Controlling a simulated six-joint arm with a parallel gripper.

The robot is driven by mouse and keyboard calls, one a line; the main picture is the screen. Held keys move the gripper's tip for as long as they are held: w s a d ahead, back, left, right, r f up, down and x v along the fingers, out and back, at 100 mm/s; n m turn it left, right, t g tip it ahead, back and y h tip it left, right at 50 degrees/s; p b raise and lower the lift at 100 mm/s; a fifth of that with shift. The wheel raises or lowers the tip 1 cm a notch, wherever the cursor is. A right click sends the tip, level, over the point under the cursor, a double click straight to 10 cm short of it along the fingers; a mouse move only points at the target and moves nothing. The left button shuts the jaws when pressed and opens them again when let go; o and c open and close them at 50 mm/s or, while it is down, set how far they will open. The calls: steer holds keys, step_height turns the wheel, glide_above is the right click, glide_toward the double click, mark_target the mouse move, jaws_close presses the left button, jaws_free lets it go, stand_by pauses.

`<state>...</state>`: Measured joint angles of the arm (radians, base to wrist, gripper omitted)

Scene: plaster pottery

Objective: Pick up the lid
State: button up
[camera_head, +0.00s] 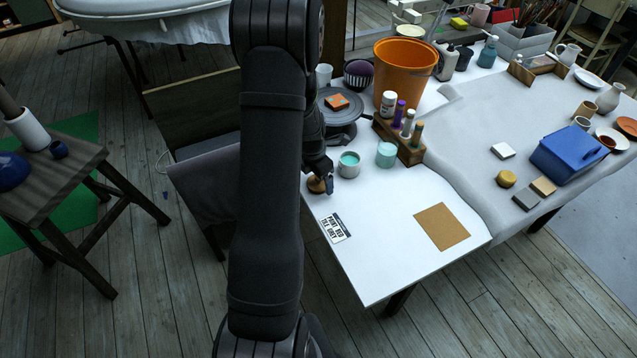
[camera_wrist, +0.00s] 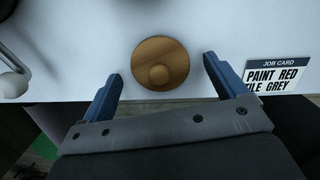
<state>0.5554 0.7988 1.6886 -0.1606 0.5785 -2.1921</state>
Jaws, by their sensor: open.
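The lid (camera_wrist: 160,62) is a round wooden disc with a small round knob in its middle. It lies on the white table near the table's edge. In the head view the lid (camera_head: 316,185) is partly hidden by my arm. My gripper (camera_wrist: 162,72) is open and empty, its two blue fingers pointing toward the lid, one on each side of it with gaps. In the head view my gripper (camera_head: 330,181) is beside the lid, low over the table. I cannot tell the exact height of the fingers above the table.
A job card (camera_head: 335,228) lies close by. A pot with teal contents (camera_head: 349,165), a teal cup (camera_head: 386,154) and a wooden bottle rack (camera_head: 401,144) stand behind. An orange bucket (camera_head: 404,72) is farther back. A brown square (camera_head: 441,227) lies to the right, with clear table around it.

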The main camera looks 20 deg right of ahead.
steer(key=shift+d+f, duration=0.1)
steer(key=shift+f, duration=0.2)
steer(key=shift+c, duration=0.4)
steer(key=c, duration=1)
steer(key=shift+r, duration=0.15)
